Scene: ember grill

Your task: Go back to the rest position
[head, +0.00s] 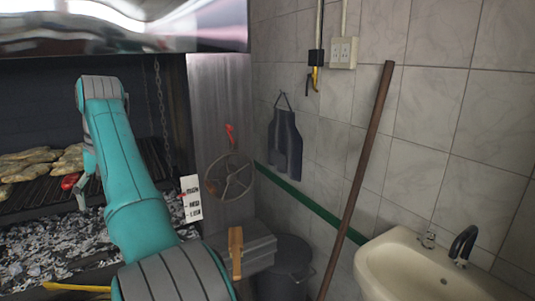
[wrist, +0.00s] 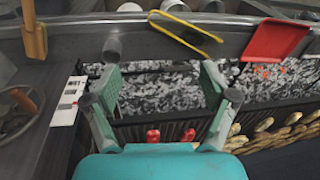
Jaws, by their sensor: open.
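My gripper (wrist: 162,85) is open in the wrist view, with its two fingers spread wide and nothing between them. It is over the grill, with the grey ember bed (wrist: 160,92) seen behind the fingers.
The grill grate (head: 35,195) holds pale meat pieces (head: 30,155) and red items (wrist: 153,135). A crank wheel (head: 229,177) and white sign (head: 191,198) stand right of it. Yellow tongs (wrist: 185,35) and a red shovel (wrist: 275,40) lie along the edge. A sink (head: 430,270) is at right.

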